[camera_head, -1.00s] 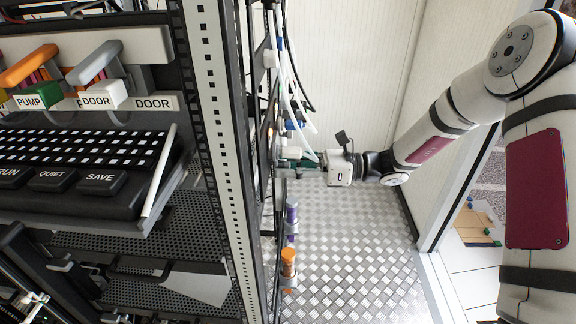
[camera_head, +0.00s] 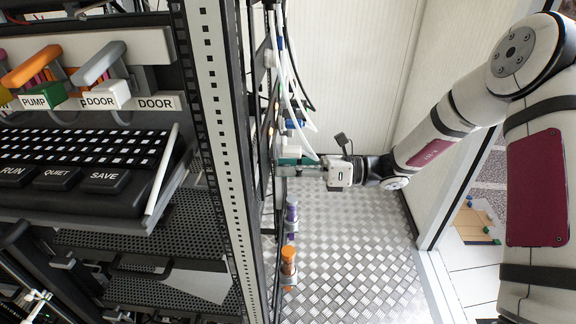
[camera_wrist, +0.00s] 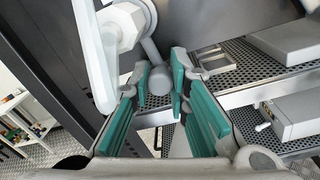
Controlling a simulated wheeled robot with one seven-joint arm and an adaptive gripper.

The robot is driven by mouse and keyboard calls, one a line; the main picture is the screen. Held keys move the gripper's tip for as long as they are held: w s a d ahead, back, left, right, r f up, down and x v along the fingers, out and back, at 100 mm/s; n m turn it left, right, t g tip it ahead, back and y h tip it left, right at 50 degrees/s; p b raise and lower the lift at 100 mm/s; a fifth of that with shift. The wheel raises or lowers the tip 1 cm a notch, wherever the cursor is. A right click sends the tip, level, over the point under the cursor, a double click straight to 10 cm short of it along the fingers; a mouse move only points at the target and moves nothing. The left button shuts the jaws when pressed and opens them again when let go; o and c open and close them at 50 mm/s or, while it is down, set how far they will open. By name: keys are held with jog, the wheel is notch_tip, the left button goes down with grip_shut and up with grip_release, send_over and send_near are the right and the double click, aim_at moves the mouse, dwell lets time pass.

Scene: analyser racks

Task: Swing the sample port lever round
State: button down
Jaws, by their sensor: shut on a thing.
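The sample port lever shows in the wrist view as a pale grey arm ending in a rounded grey knob (camera_wrist: 158,80). In the head view my gripper (camera_head: 288,165) reaches left to the side of the rack. There the lever itself is too small and too covered to make out.
A thick white curved tube (camera_wrist: 90,55) passes close by the left finger. Perforated shelves (camera_wrist: 285,75) with grey boxes lie to the right. In the head view, an orange-capped tube (camera_head: 288,262) and a purple-capped tube (camera_head: 291,214) stand below my gripper. The metal floor (camera_head: 350,260) is clear.

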jog(key=shift+s+r+m+t+p, duration=0.2)
jog(key=shift+s+m, duration=0.35)
jog(key=shift+m, duration=0.8)
jog(key=shift+s+r+m+t+p, duration=0.1)
jog(key=shift+s+m+p, duration=0.15)
jog(key=shift+s+m, duration=0.75)
jog(key=shift+s+r+m+t+p, duration=0.15)
jog(key=shift+m+p, duration=0.1)
jog(key=shift+m, duration=1.5)
jog(key=c, duration=1.5)
grip_release()
jog(key=shift+g, duration=0.25)
send_near(268, 175)
jog(key=d, duration=0.4)
jog(key=d+f, duration=0.1)
jog(key=d, duration=0.1)
jog(key=shift+w, duration=0.2)
